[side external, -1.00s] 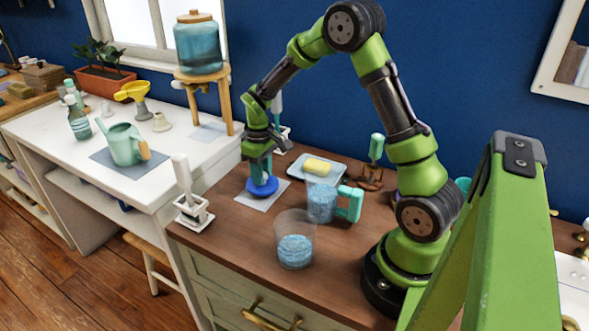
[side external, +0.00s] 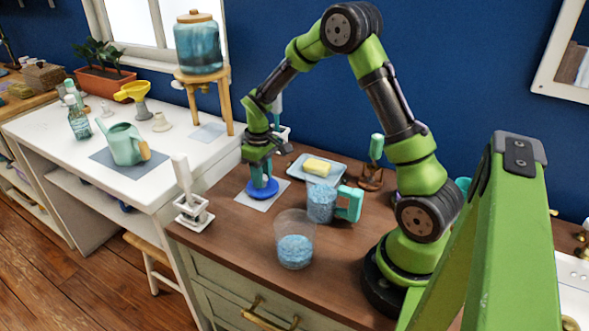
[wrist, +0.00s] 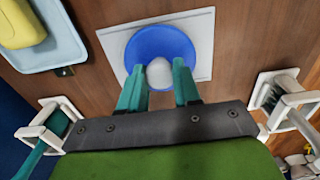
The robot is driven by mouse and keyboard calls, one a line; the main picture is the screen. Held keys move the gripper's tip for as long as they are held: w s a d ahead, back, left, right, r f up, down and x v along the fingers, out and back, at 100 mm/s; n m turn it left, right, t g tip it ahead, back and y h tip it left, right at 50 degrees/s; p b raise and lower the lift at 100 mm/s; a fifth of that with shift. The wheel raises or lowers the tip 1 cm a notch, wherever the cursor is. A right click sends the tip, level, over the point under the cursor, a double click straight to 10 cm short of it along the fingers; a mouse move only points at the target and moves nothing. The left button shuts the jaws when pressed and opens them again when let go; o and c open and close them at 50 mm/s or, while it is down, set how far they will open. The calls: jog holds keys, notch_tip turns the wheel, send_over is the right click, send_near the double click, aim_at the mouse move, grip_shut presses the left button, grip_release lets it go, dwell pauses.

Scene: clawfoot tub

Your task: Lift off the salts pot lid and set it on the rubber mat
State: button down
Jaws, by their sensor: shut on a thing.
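The blue round lid (side external: 262,189) with a pale knob (wrist: 159,74) is over the grey-white square mat (side external: 243,201) on the wooden counter. My gripper (side external: 262,177) points down above the lid, its teal fingers on either side of the knob, shut on the lid. The lid also shows in the wrist view (wrist: 160,44), inside the mat's outline. Whether its underside touches the mat is hard to tell. An open clear vessel of blue salts (side external: 295,243) stands at the front. A clear jug of blue salts (side external: 321,203) with a teal handle stands behind it.
A tray with a yellow soap bar (side external: 317,167) lies behind the mat. White brush holders stand at left (side external: 193,212) and behind my gripper (side external: 283,137). A wooden stand with a teal-handled tool (side external: 372,176) is at right. Bare counter lies in front of the mat.

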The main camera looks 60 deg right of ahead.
jog(key=shift+f, duration=0.15)
jog(key=c, duration=0.7)
grip_release()
jog(key=shift+r, duration=4)
notch_tip(320, 180, up, 17)
jog(key=shift+f, duration=0.1)
